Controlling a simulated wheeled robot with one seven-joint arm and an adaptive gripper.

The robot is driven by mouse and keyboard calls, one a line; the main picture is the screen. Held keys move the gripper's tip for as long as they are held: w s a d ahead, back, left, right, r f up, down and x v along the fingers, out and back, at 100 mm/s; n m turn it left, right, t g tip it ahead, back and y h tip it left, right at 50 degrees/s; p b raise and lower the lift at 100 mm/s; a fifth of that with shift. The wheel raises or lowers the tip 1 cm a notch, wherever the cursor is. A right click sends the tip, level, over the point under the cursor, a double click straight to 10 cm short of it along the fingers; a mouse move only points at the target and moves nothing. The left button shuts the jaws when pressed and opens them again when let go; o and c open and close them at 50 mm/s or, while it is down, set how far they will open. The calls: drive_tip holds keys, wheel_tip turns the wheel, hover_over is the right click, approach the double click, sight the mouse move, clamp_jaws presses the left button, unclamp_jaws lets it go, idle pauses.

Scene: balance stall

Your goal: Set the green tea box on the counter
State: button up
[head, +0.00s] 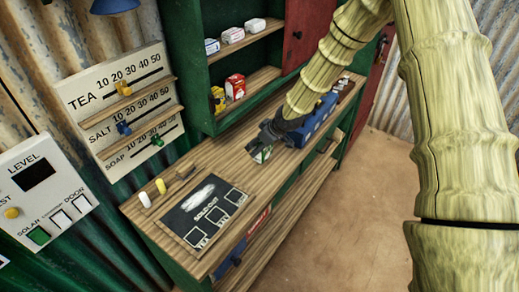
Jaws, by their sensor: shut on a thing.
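In the head view, a small box with green and white faces (262,154) shows just below my gripper (266,140), low over the wooden counter (170,180). My dark gripper points down and is shut on this box, hiding much of it. I cannot tell whether the box touches the counter top. My arm comes in from the upper right.
A blue object (320,119) stands on the counter right behind my gripper.

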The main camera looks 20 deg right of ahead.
drive_tip(key=shift+s+a+f+p, duration=0.1)
drive_tip(key=shift+f+p, duration=0.35)
drive_tip(key=shift+f, duration=0.2)
wheel_tip(320, 180, down, 2)
drive_tip(key=shift+p, duration=0.4)
drive_tip(key=o, duration=1.1)
drive_tip(key=shift+r, duration=0.1)
drive_tip(key=shift+b+v, duration=1.6)
drive_tip(key=shift+v, duration=4.3)
